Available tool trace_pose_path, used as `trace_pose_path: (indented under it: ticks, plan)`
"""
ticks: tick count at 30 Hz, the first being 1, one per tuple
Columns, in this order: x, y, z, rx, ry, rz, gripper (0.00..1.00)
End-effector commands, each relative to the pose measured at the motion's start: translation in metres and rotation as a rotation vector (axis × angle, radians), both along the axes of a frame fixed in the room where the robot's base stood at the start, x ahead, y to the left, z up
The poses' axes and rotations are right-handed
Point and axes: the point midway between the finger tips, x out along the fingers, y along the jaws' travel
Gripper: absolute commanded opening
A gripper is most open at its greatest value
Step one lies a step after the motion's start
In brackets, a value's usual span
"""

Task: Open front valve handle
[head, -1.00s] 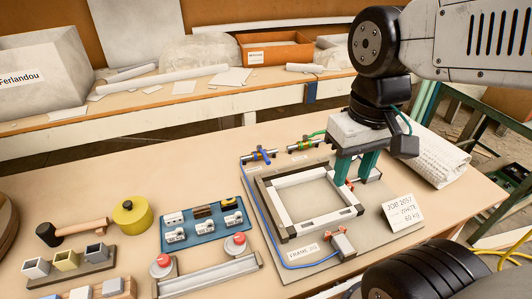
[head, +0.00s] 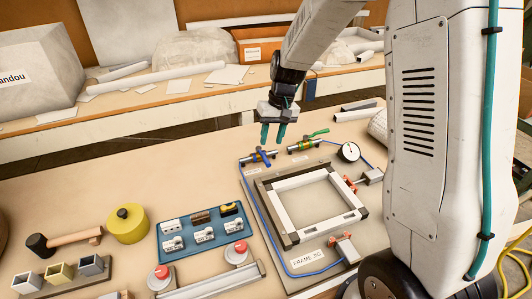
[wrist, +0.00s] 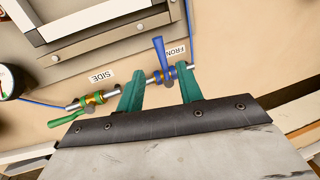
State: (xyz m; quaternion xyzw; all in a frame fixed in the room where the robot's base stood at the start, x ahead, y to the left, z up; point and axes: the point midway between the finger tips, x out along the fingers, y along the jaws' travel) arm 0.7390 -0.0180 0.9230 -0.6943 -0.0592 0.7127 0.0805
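The front valve's blue handle (head: 264,158) sits on a short metal pipe near the board's far left corner. In the wrist view the blue handle (wrist: 159,51) lies across its pipe, beside a label reading FRONT. My gripper (head: 273,134) is open and empty, with teal fingers pointing down above this valve. In the wrist view the fingers of my gripper (wrist: 160,88) straddle the valve's line of sight, with the handle showing between and beyond them. Contact cannot be told. The side valve's green handle (wrist: 68,118) lies roughly along its own pipe.
A white frame (head: 318,207) with dark corners lies on the board, with red-tipped clamps (head: 368,177) around it. A round gauge (head: 348,152) stands right of the valves. A blue tray (head: 201,236) of parts is at left. Bare table lies left of the valves.

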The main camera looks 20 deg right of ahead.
Motion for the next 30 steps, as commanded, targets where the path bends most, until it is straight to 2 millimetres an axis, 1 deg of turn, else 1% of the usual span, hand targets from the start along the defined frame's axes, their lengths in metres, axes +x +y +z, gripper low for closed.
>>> trace_pose_path:
  ticks: [1, 5, 12, 15, 21, 28, 29, 30]
  plan:
    - [0.004, 0.001, 0.000, 0.000, -0.022, 0.007, 0.36]
    - [0.004, 0.005, -0.012, -0.002, -0.026, 0.020, 0.36]
    - [0.003, 0.013, -0.050, -0.003, -0.025, 0.019, 0.36]
    - [0.003, 0.015, -0.063, -0.002, -0.026, 0.018, 0.36]
    - [0.004, 0.016, -0.074, -0.003, -0.028, 0.018, 0.36]
    - [0.003, 0.016, -0.074, -0.003, -0.028, 0.016, 0.36]
    - [0.003, 0.015, -0.074, -0.003, -0.028, 0.016, 0.28]
    - [0.003, 0.015, -0.074, -0.003, -0.028, 0.016, 0.17]
